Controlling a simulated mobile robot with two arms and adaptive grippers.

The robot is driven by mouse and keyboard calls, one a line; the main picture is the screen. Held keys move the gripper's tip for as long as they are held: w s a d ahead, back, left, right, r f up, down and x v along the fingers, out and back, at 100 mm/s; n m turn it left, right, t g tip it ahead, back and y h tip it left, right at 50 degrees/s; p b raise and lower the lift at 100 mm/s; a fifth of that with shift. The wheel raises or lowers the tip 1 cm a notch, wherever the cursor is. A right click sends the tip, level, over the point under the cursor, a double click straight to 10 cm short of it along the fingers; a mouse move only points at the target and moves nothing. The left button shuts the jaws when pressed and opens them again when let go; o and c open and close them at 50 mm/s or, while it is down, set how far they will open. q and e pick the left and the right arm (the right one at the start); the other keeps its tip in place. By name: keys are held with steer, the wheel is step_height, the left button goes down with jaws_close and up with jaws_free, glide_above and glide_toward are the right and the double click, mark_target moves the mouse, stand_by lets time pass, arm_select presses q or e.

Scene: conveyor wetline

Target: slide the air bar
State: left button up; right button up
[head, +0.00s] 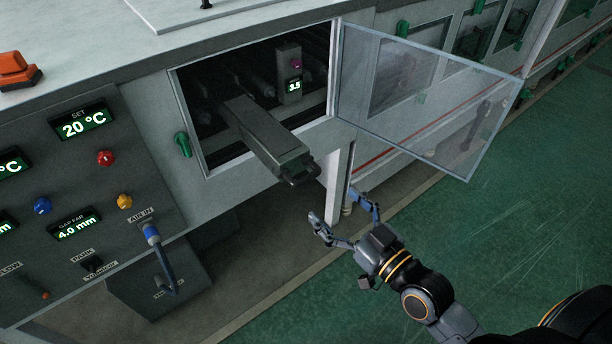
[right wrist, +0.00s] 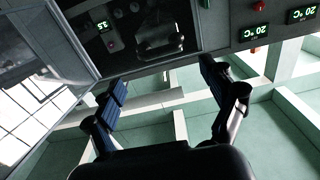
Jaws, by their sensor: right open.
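The air bar (head: 262,135) is a long grey bar that sticks out through an open hatch in the machine's side. A dark handle (head: 304,174) is on its outer end. The bar's end also shows in the right wrist view (right wrist: 158,38), above the fingers and partly in shadow. My right gripper (head: 335,206) is open and empty, below and to the right of the handle, apart from it. Its two spread fingers also show in the right wrist view (right wrist: 162,80). My left gripper is not in view.
A clear hatch door (head: 425,95) stands swung open to the right. A small display unit reading 3.5 (head: 289,75) is inside the opening. A control panel (head: 80,190) with knobs and a blue AIR IN hose (head: 160,250) is at left. Green floor (head: 480,235) is clear at right.

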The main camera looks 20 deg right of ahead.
mark_target(307, 176)
steer(key=p+x, duration=0.1)
steer(key=x, duration=0.8)
steer(key=shift+w+a+p, duration=0.1)
steer(key=shift+w+p, duration=0.05)
steer(key=shift+p, duration=0.25)
steer(key=shift+c, duration=0.2)
